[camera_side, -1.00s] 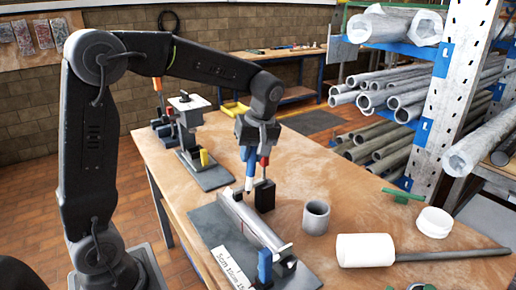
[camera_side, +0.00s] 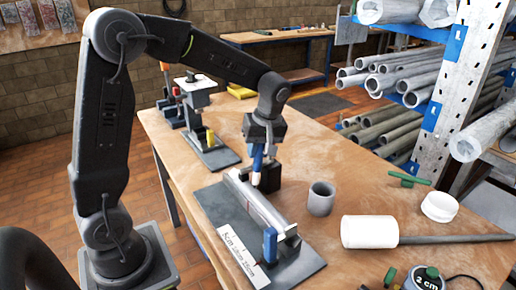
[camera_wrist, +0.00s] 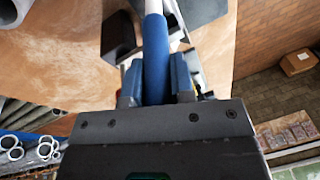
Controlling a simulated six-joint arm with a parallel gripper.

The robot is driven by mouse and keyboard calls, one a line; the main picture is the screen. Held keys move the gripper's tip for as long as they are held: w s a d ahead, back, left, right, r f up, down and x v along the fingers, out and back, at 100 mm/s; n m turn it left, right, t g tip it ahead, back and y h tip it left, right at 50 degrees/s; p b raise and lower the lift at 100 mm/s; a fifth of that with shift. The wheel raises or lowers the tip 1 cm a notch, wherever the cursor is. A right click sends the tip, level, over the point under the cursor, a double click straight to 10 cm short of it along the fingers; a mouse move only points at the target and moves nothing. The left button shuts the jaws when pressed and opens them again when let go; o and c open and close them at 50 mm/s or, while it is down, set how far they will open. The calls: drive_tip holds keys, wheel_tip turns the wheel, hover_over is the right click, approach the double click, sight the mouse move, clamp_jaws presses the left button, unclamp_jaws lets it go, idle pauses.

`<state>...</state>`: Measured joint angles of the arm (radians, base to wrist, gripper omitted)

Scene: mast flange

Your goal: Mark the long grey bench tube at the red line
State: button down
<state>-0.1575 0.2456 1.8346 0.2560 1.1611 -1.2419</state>
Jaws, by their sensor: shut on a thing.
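The long grey bench tube (camera_side: 265,213) lies in a holder on a dark plate in the side view. A thin red line (camera_side: 248,209) shows faintly on its side. My gripper (camera_side: 259,150) is above the far part of the tube, shut on a blue marker (camera_side: 257,162). The marker points down with its white tip low, close to the tube; I cannot tell whether they touch. In the wrist view the blue marker (camera_wrist: 155,65) sits between my gripper's jaws (camera_wrist: 155,82), its white end running out of the top edge. The tube is not clearly visible there.
A black block (camera_side: 270,177) stands close behind the marker. A blue upright (camera_side: 270,243) and a ruler strip (camera_side: 243,257) are at the plate's near end.

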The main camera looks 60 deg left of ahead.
drive_tip(key=shift+f, duration=0.65)
idle(1.2)
drive_tip(key=shift+r, duration=0.1)
drive_tip(key=shift+s+a+v, duration=0.15)
drive_tip(key=shift+a+v, duration=0.1)
drive_tip(key=shift+v, duration=0.85)
drive_tip(key=shift+s+a+v, duration=0.1)
drive_tip(key=shift+a+v, duration=0.1)
drive_tip(key=shift+v, duration=0.95)
drive_tip(key=shift+s+a+v, duration=0.15)
drive_tip(key=shift+a+v, duration=0.1)
drive_tip(key=shift+v, duration=0.85)
